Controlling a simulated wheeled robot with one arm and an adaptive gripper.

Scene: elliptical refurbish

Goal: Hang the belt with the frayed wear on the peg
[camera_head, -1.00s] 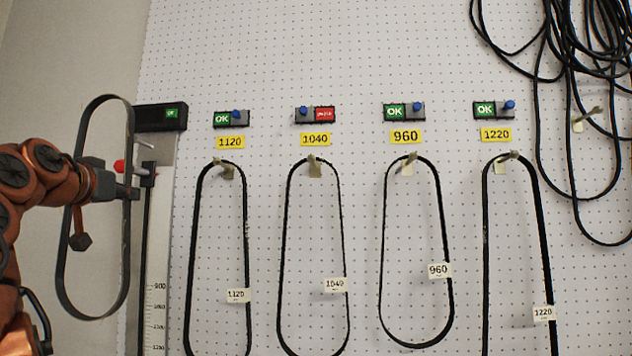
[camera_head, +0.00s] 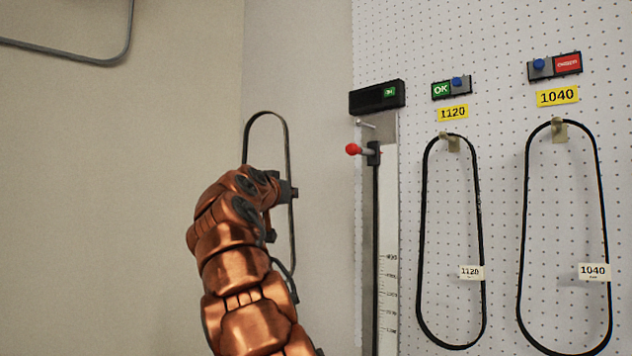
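A dark grey belt loop (camera_head: 268,113) hangs upright from my gripper (camera_head: 288,191) at the left, in front of the bare wall. My gripper appears shut on the belt's right side, and my arm covers much of the loop's lower left. Belt 1120 (camera_head: 422,230) hangs on its peg (camera_head: 450,144) on the pegboard. Belt 1040 (camera_head: 523,230) hangs on its peg (camera_head: 559,132) farther right. Both are black loops with white number tags. I cannot make out fraying on any belt at this size.
Station 1120 shows a green OK sign (camera_head: 441,90); station 1040 shows a red sign (camera_head: 567,64). A grey pipe (camera_head: 75,53) crosses the upper left.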

